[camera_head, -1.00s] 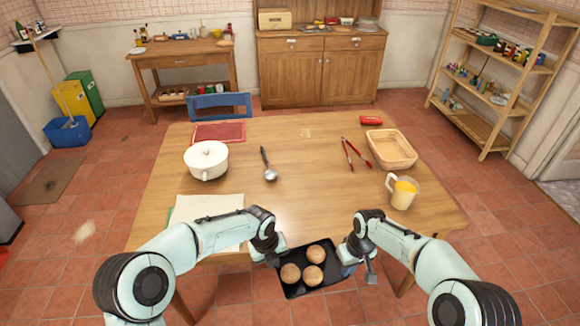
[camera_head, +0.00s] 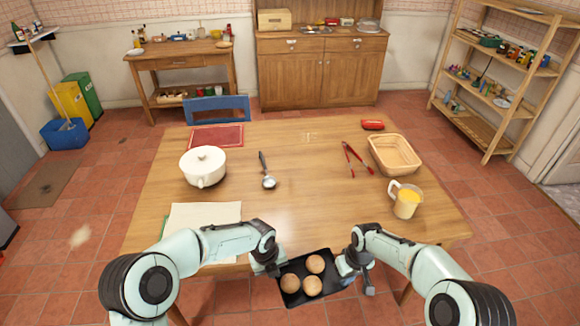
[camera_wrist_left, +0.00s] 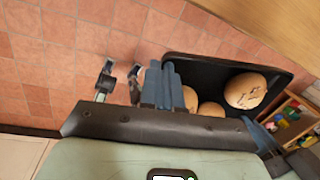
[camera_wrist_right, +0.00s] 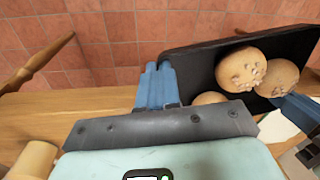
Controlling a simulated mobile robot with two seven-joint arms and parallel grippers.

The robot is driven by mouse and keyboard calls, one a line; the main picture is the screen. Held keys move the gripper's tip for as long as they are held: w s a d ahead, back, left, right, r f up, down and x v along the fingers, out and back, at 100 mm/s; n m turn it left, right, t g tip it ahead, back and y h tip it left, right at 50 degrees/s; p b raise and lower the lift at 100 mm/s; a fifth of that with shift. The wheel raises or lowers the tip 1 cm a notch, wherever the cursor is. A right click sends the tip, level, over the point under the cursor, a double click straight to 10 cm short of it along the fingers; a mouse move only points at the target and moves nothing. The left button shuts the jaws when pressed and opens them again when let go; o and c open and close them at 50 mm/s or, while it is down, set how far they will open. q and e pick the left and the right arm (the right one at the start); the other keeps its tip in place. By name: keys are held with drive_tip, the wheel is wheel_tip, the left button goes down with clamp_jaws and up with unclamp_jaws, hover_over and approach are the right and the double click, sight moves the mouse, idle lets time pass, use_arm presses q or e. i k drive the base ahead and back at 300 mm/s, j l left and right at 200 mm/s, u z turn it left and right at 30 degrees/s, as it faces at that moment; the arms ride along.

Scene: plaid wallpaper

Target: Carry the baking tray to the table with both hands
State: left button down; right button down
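The black baking tray (camera_head: 318,293) carries three round buns (camera_head: 312,286) and hangs in front of the table's near edge, roughly level. My left gripper (camera_head: 277,269) is at the tray's left end; in the left wrist view its blue fingers (camera_wrist_left: 163,86) are together on the tray's rim (camera_wrist_left: 215,62). My right gripper (camera_head: 345,267) is at the right end; in the right wrist view its blue fingers (camera_wrist_right: 158,85) are closed on the rim (camera_wrist_right: 185,55). The wooden table (camera_head: 300,215) lies just beyond the tray.
The table's near middle is clear. A cloth (camera_head: 205,220) lies at the near left and a jug of orange liquid (camera_head: 406,203) stands at the right. Farther back are a white pot (camera_head: 203,167), a ladle (camera_head: 267,175), red tongs (camera_head: 352,158) and a basket (camera_head: 394,155).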

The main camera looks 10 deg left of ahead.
sight(313, 223)
drive_tip(key=i, duration=0.85)
